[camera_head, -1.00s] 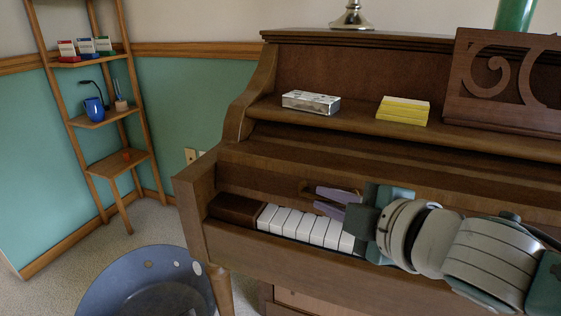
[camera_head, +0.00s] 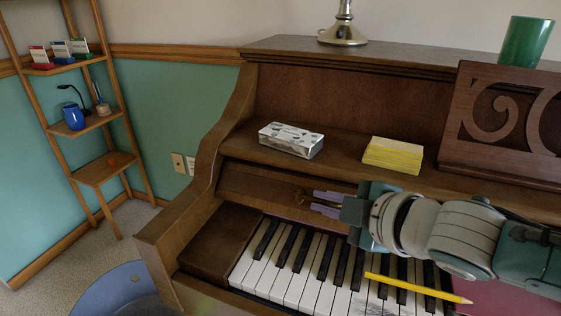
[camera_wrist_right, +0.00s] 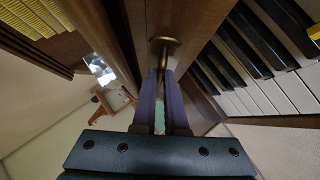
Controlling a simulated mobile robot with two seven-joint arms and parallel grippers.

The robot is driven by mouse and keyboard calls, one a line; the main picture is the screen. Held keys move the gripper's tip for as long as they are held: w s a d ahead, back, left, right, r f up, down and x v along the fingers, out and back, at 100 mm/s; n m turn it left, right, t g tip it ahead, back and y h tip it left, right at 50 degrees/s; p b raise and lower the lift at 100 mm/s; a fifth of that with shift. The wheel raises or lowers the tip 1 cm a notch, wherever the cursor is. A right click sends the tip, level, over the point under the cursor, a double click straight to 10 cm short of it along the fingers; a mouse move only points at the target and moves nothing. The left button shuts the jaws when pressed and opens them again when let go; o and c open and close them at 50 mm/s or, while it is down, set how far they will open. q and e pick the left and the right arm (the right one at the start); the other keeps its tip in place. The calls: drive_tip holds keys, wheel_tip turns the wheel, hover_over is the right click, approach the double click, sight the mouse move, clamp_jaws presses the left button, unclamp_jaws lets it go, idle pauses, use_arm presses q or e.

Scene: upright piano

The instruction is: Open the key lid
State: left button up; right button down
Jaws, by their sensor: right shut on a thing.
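The key lid (camera_head: 262,190) of the brown upright piano is raised, and its front edge is under the music shelf. The white and black keys (camera_head: 290,262) below it are largely uncovered. My right gripper (camera_head: 318,203), with purple fingers, is at the lid's brass handle (camera_head: 301,196) and shut on it. In the right wrist view the fingers close around the lower part of the brass handle (camera_wrist_right: 164,42). My right arm hides part of the lid and some keys on the right. My left gripper is not in view.
A yellow pencil (camera_head: 420,288) lies across the keys. A silver box (camera_head: 291,139) and a yellow stack (camera_head: 392,155) sit on the shelf above the lid, left of the carved music stand (camera_head: 510,125). A blue round tub (camera_head: 115,292) is on the floor at left.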

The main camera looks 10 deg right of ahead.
drive_tip(key=shift+w+a+r, duration=0.1)
drive_tip(key=shift+r, duration=0.2)
drive_tip(key=c, duration=1)
unclamp_jaws()
drive_tip(key=shift+f, duration=0.2)
drive_tip(key=shift+p+v, duration=1.85)
drive_tip(key=shift+v, duration=3.25)
drive_tip(key=shift+w, duration=0.1)
